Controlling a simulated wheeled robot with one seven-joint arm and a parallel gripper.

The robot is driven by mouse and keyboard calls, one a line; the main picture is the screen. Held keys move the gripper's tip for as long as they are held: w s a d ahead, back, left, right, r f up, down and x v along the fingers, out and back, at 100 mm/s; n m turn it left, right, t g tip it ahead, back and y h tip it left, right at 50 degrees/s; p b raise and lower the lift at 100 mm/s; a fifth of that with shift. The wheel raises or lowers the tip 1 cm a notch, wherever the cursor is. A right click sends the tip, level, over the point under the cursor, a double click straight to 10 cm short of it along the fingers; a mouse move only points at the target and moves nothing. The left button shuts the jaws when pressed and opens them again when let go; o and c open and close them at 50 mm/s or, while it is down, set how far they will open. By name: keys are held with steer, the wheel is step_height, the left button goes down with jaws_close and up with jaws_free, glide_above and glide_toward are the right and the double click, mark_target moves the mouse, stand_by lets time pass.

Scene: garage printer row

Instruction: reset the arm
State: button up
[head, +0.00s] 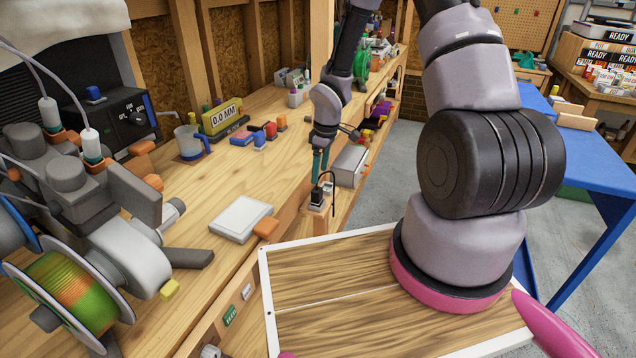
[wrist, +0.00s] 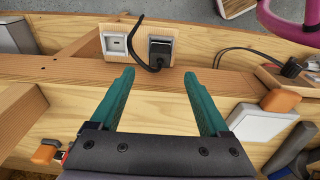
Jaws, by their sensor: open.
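My gripper (head: 320,164) shows in the head view beyond the near part of the bench, pointing down in front of a wall outlet plate. In the wrist view my gripper (wrist: 158,98) has two teal fingers spread apart with nothing between them. A black plug (wrist: 160,50) with a cord sits in an outlet plate just past the fingertips, apart from them. The plug (head: 317,196) also shows below the fingers in the head view. My arm rises from the pink-ringed base at the right.
The wooden bench (head: 185,225) holds a white pad (head: 240,218), a jug (head: 190,142), a yellow gauge reading 0.0 MM (head: 222,116) and a spool (head: 70,292). A grey box (head: 350,165) stands near my gripper. A blue table (head: 590,150) stands at right, with grey floor between.

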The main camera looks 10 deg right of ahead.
steer(key=shift+s+r, duration=0.1)
steer(key=shift+r, duration=0.95)
steer(key=shift+d, duration=0.1)
steer(key=s+d+r+m+t+h, duration=0.1)
steer(key=s+d+r+m, duration=0.15)
steer(key=r, duration=0.95)
steer(key=s+d+r+m+t+h, duration=0.1)
steer(key=d+r+m+t, duration=0.2)
steer(key=r, duration=0.8)
steer(key=s+r+m+y, duration=0.1)
steer(key=s+r+m, duration=0.5)
steer(key=r, duration=0.5)
steer(key=s, duration=0.2)
steer(key=shift+s+d+r, duration=0.3)
steer(key=shift+d+r, duration=0.05)
steer(key=shift+o, duration=0.3)
steer(key=s+a+r+m+t+y, duration=0.1)
steer(key=s+r+m+t, duration=0.1)
steer(key=s+r, duration=0.3)
steer(key=s+m, duration=0.1)
steer(key=s, duration=0.3)
steer(key=shift+a+r+y, duration=0.2)
steer(key=shift+r+y, duration=0.2)
steer(key=shift+o, duration=1.4)
steer(key=shift+s+a+r+m, duration=0.1)
steer(key=shift+s+m, duration=0.15)
